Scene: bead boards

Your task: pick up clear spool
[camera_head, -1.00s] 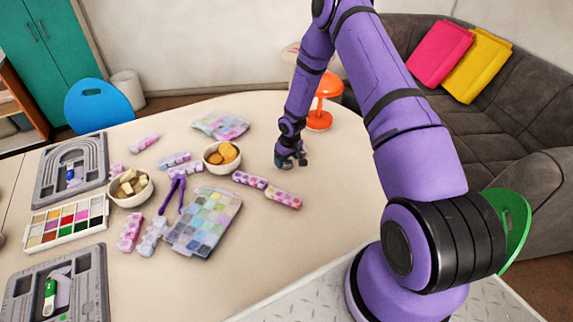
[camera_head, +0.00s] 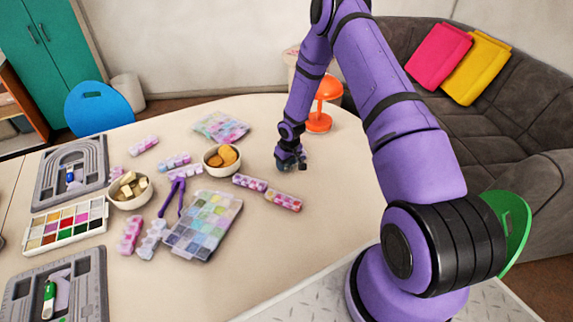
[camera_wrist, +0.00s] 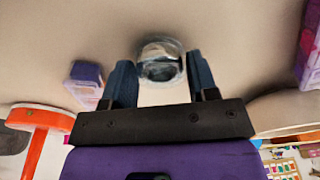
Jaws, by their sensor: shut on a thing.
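The clear spool (camera_wrist: 160,58) is a small, see-through round piece with a dark opening in its middle. In the wrist view it sits between the two blue-grey fingers of my gripper (camera_wrist: 161,75), which are shut on it near their tips. In the head view my gripper (camera_head: 291,162) is at the right part of the table, behind the pink bead boxes and right of the bowl of orange pieces. The spool is too small to make out there. I cannot tell whether it touches the tabletop.
Pink bead boxes (camera_head: 267,193) lie in front of my gripper. A bowl of orange pieces (camera_head: 222,157), a purple tweezers-like tool (camera_head: 173,194) and a pastel bead case (camera_head: 204,226) are to the left. The right tabletop is clear.

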